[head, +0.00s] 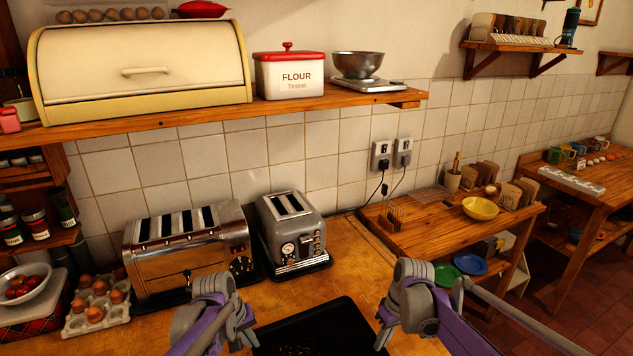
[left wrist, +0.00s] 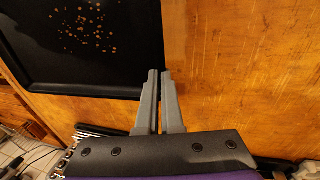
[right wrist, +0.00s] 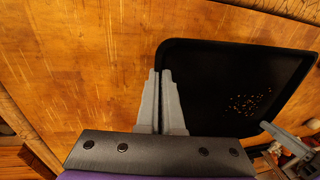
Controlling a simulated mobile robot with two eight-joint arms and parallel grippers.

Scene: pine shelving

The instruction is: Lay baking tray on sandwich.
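The baking tray (head: 318,328) is black and rectangular, with brown crumbs on it, at the bottom of the head view. It also shows in the left wrist view (left wrist: 120,68) and the right wrist view (right wrist: 215,75). My left gripper (head: 251,338) is at its left edge; its fingers (left wrist: 161,72) are close together on either side of the rim. My right gripper (head: 382,336) is at the right edge, with its fingers (right wrist: 159,72) likewise closed about the rim. I cannot tell whether the tray rests on the counter or is slightly raised. I see no sandwich.
The wooden counter (head: 260,310) is bare around the tray. A wide toaster (head: 185,255) and a smaller toaster (head: 292,235) stand behind it. An egg carton (head: 97,305) is at left. A shelf (head: 200,118) with a bread bin (head: 145,72) hangs above.

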